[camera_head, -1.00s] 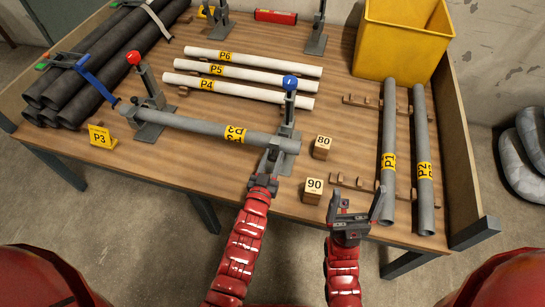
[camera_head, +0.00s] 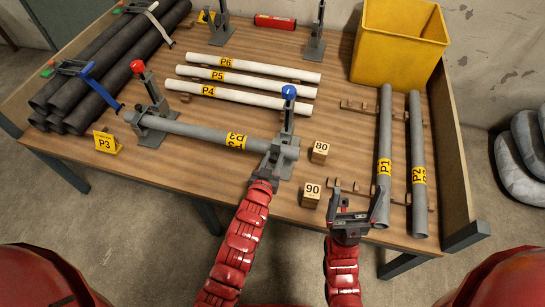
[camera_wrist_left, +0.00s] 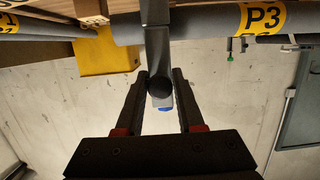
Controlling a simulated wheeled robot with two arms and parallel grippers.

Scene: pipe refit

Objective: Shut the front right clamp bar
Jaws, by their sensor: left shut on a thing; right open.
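The front right clamp (camera_head: 284,135) stands at the right end of grey pipe P3 (camera_head: 200,132). Its blue-tipped part (camera_head: 289,93) points up in the head view. My left gripper (camera_head: 270,168) is at the front of this clamp. In the left wrist view its fingers (camera_wrist_left: 160,88) are on either side of a dark clamp part, shut on what looks like the clamp bar (camera_wrist_left: 157,45). The blue tip (camera_wrist_left: 163,106) shows behind it. The gripper hides part of the clamp. My right gripper (camera_head: 352,205) is open and empty near the table's front edge.
The front left clamp (camera_head: 150,112) has a red tip and holds P3's other end. Blocks 80 (camera_head: 320,151) and 90 (camera_head: 311,195) lie right of my left gripper. Pipes P1 (camera_head: 384,150) and P2 (camera_head: 418,170) rest at the right. White pipes (camera_head: 245,77) lie behind P3.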

